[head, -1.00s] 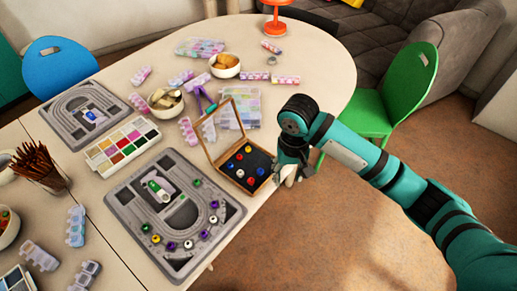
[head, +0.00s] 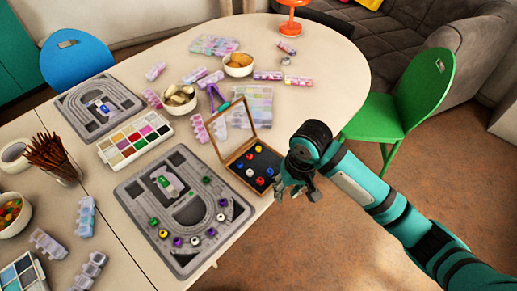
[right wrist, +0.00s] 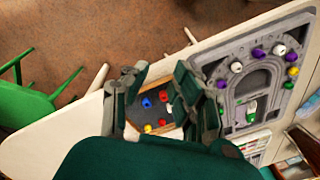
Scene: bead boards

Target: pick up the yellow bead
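A yellow bead (head: 258,148) lies among red, blue and white beads in the open wooden box (head: 226,156). In the right wrist view the yellow bead (right wrist: 148,128) shows near the lower part of the box, close to a red bead (right wrist: 162,122). Another yellow bead (head: 163,233) sits on the grey bead board (head: 133,205). My right gripper (head: 297,193) is open and empty, just right of the box and past the table's edge. In the right wrist view its fingers (right wrist: 158,78) are spread, with the box between them beyond. My left gripper is out of view.
The box's raised lid (head: 237,112) stands on its far side. A paint palette (head: 134,137), bowls and bead organisers crowd the table further back. A green chair (head: 418,92) stands right of the table. Open floor lies below the right arm.

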